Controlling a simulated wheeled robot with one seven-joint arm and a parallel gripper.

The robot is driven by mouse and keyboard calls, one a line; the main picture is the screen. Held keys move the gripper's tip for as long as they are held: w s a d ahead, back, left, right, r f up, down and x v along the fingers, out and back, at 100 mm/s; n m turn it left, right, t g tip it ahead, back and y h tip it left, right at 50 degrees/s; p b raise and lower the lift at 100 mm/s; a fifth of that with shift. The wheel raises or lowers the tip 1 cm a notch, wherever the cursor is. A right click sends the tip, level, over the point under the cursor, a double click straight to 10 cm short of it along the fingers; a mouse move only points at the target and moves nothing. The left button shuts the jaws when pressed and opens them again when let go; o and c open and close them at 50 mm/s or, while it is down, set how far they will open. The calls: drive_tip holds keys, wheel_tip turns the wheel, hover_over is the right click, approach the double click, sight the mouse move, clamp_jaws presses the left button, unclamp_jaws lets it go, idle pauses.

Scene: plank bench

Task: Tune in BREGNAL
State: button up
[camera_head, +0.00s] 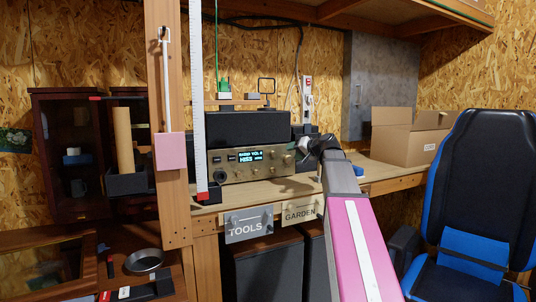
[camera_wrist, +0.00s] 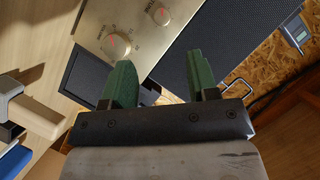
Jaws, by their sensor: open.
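The radio (camera_head: 252,165) is a brass-fronted receiver on the bench, with a lit display (camera_head: 253,156), small buttons and several knobs. The display's small text is only partly readable; I cannot make out BREGNAL on it. My gripper (camera_head: 318,146) is at the radio's right end and hides part of it. In the wrist view my gripper (camera_wrist: 158,68) shows two green fingers spread apart with nothing between them. A large knob (camera_wrist: 116,46) with a red mark is just beyond the left fingertip. A smaller red-marked knob (camera_wrist: 159,14) is farther up the panel. Contact is not visible.
A black speaker box (camera_head: 248,126) stands behind and above the radio. A wooden post (camera_head: 172,210) rises at the left. A cardboard box (camera_head: 410,137) is on the bench at right, and a blue-black chair (camera_head: 475,190) stands before it. Bare bench (camera_head: 270,190) lies before the radio.

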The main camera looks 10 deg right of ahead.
sight(275, 154)
drive_tip(key=x, duration=1.1)
drive_tip(key=shift+w+a+r, duration=0.1)
drive_tip(key=shift+w+a, duration=0.05)
drive_tip(key=shift+w, duration=0.2)
drive_tip(key=c, duration=0.9)
